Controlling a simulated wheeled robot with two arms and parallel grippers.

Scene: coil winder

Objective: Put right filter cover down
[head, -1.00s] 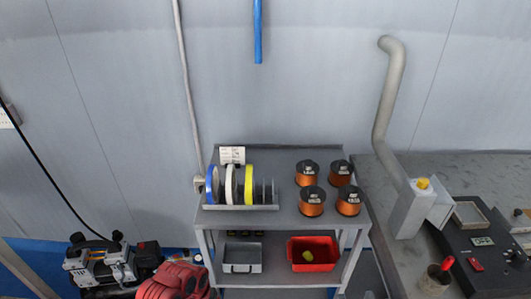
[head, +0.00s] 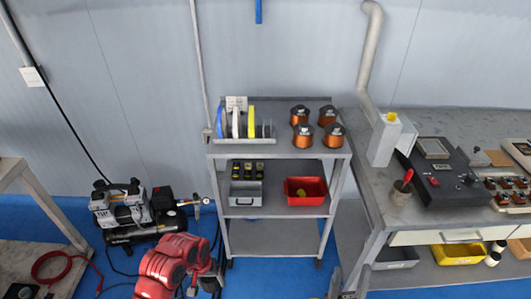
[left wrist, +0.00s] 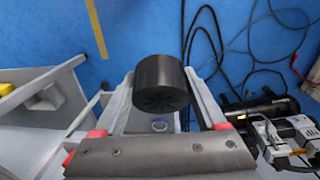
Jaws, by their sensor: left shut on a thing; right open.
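A short black cylinder, which looks like the filter cover (left wrist: 160,80), is held between the fingers of my left gripper (left wrist: 158,98) in the left wrist view. It is clear of the blue floor below. In the head view my left gripper (head: 209,281) is small and partly hidden at the bottom, beside my red arm.
A grey shelf cart (head: 282,154) holds discs, copper spools, a grey bin and a red bin (head: 306,199). A workbench (head: 370,205) with devices stands at right, a yellow bin (head: 458,253) beneath. Another table (head: 35,255) is at left. Hoses lie on the floor.

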